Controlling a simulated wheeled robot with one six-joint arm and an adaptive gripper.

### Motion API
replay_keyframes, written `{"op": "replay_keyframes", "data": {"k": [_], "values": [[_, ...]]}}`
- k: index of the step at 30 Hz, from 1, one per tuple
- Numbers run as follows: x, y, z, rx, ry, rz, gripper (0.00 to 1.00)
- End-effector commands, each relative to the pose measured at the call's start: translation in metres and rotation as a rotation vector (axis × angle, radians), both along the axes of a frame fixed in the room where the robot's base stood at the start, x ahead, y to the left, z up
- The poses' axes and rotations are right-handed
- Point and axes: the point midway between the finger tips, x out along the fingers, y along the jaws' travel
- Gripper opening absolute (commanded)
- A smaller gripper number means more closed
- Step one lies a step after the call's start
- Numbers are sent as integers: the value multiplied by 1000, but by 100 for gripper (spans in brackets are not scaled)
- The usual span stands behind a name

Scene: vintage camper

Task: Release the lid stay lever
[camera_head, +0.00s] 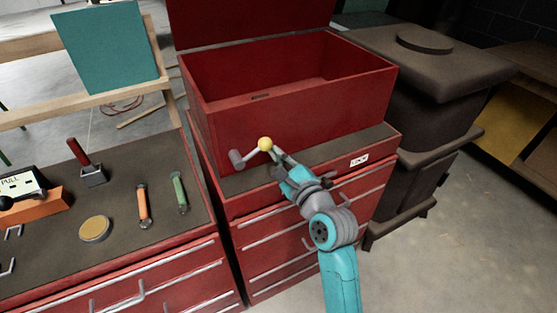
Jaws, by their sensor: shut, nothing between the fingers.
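The red box (247,125) stands open on the right-hand cabinet, with its red lid (249,18) raised behind it. A lever with a yellow ball knob (265,144) and a grey cylindrical hub (237,158) shows at the front of the box. My gripper (275,154) is shut and empty at the end of my teal arm, its tips just below and right of the knob. I cannot tell whether they touch it. The gripper partly hides the box's lower front.
The left bench (65,195) holds a mallet-like tool (92,176), an orange-handled tool (143,206), a green-handled tool (179,193) and a round tin (95,229). A dark bin (428,80) stands close on the right. Floor is free at front right.

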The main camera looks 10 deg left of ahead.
Motion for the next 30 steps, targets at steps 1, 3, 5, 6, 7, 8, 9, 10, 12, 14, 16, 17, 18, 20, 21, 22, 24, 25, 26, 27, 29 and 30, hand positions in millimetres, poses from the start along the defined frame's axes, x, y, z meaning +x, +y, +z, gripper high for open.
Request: {"op": "replay_keyframes", "data": {"k": [1, 3, 5, 6, 7, 8, 9, 10, 12, 14, 16, 17, 18, 20, 21, 22, 24, 25, 26, 27, 29, 30], "values": [[0, 1, 7, -36, -28, 1, 0], [-1, 2, 13, -91, -66, 1, 0], [-2, 4, 18, -139, -98, 2, 0], [-3, 5, 21, -171, -120, 0, 0], [-4, 6, 23, -194, -136, 0, 0], [-4, 7, 26, -218, -151, 1, 0], [-5, 8, 29, -249, -173, 2, 0], [-6, 9, 31, -273, -189, 2, 0], [-8, 12, 37, -328, -226, 1, 0], [-9, 14, 41, -376, -258, 2, 0], [-11, 17, 45, -431, -294, 1, 0], [-12, 18, 47, -455, -310, 1, 0], [-14, 21, 50, -486, -332, 2, 0], [-16, 24, 54, -532, -364, 1, 0], [-17, 26, 57, -563, -385, 1, 0], [-18, 28, 58, -586, -400, 2, 0], [-21, 31, 61, -638, -433, 2, 0], [-22, 32, 62, -658, -448, 2, 0], [-23, 34, 64, -679, -462, 2, 0], [-24, 36, 65, -704, -479, 2, 0], [-26, 39, 67, -742, -504, 2, 0], [-28, 41, 68, -764, -518, 3, 0]]}}
